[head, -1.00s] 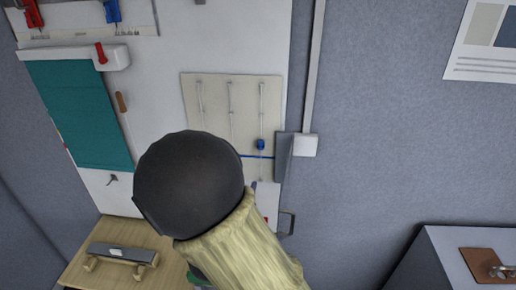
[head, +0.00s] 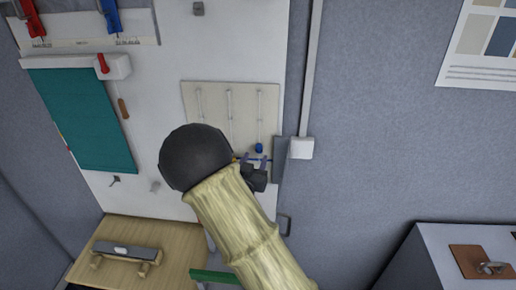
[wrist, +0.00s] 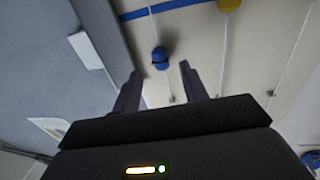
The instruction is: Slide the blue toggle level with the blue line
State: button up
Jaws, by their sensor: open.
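The blue toggle (head: 259,147) sits on the right-hand vertical slot of a cream panel, a little above the blue line in the head view. In the wrist view the blue toggle (wrist: 160,57) lies just beyond and between my fingertips, and the blue line (wrist: 168,7) crosses the panel near the top edge. My gripper (head: 257,160) is in front of the panel's lower right, just below the toggle in the head view. In the wrist view my gripper (wrist: 158,70) is open with nothing between its fingers. Contact with the toggle cannot be seen.
The cream panel (head: 212,98) has more slots to the left; a yellow piece (wrist: 229,4) shows at the wrist view's top. A grey strip and white box (head: 301,148) stand right of the panel. A teal sheet (head: 85,120) hangs left. A wooden table (head: 175,265) is below.

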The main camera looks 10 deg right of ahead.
aim_at(258, 151)
jog(key=p+x, duration=0.1)
jog(key=x, duration=0.3)
jog(key=shift+a, duration=0.15)
jog(key=shift+s, duration=0.1)
jog(key=shift+f, duration=0.1)
grip_shut()
